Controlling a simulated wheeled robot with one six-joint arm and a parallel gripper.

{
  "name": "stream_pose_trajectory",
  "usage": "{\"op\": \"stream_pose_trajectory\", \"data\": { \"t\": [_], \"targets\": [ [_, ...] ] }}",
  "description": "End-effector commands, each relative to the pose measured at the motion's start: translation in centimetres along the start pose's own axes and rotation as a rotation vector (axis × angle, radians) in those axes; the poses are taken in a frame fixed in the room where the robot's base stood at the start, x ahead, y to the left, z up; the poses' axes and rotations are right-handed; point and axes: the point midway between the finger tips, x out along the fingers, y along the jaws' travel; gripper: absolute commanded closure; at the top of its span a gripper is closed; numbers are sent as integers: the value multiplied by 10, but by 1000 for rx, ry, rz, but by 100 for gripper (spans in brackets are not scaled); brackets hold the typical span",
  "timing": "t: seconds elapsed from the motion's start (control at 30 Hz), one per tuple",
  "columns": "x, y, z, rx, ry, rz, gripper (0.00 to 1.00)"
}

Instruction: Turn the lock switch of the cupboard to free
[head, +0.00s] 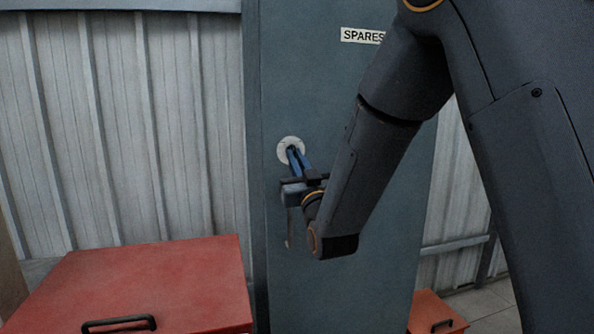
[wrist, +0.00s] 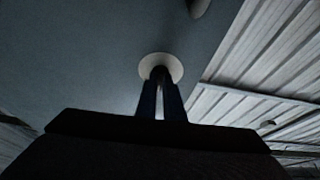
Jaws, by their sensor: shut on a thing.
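The cupboard (head: 350,240) is tall and grey-blue, with a "SPARES" label near its top. Its lock switch has a round white plate (head: 284,144) on the door; the plate also shows in the wrist view (wrist: 178,66). My gripper (head: 294,154) reaches the middle of this plate with its blue fingers. In the wrist view the fingers (wrist: 160,82) close on a small dark knob (wrist: 160,71) at the plate's centre. The fingers hide most of the knob, so I cannot tell which way it points.
A red cabinet with a black handle (head: 140,290) stands at the lower left. A smaller orange-red box (head: 432,310) stands on the floor at the lower right. A corrugated metal wall (head: 120,130) runs behind. A vertical handle (head: 289,228) is on the door below the plate.

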Motion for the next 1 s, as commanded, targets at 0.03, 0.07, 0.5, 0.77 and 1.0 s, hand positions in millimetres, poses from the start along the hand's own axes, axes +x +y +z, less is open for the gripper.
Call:
{"op": "stream_pose_trajectory", "data": {
  "t": [0.03, 0.07, 0.5, 0.77, 1.0],
  "targets": [
    [-1, -2, 3, 42, 1, 15, 100],
    [-1, -3, 3, 68, 1, 25, 100],
    [0, -7, 1, 449, 0, 183, 100],
    [1, -9, -2, 630, 0, 259, 100],
    [1, -10, -3, 734, -1, 302, 100]
  ]
}}
